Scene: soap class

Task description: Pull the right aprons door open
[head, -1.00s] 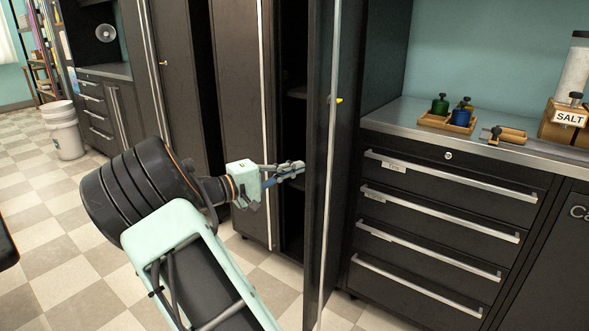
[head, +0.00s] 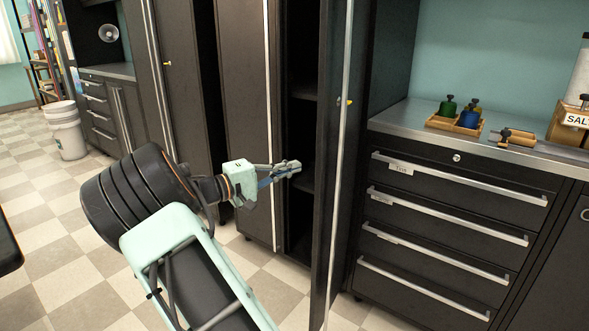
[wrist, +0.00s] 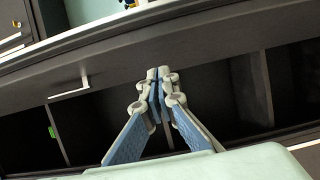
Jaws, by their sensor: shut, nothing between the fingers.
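The tall dark cabinet has its right door (head: 338,130) swung open toward me, with a long pale handle strip along its edge. The left door (head: 244,110) beside it looks closed. Dark shelves (head: 303,88) show through the opening between them. My gripper (head: 292,167) is in front of this opening, left of the open door. Its fingers are together and empty. In the wrist view, my gripper (wrist: 162,75) has its fingertips together before the dark shelf interior, with the door (wrist: 110,72) running across above. I cannot tell whether the fingers touch the door.
Right of the open door stands a drawer unit (head: 450,225) with a steel counter (head: 400,115) carrying bottles in a wooden tray (head: 440,122). White buckets (head: 67,135) stand at the far left. The checkered floor (head: 60,230) on the left is clear.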

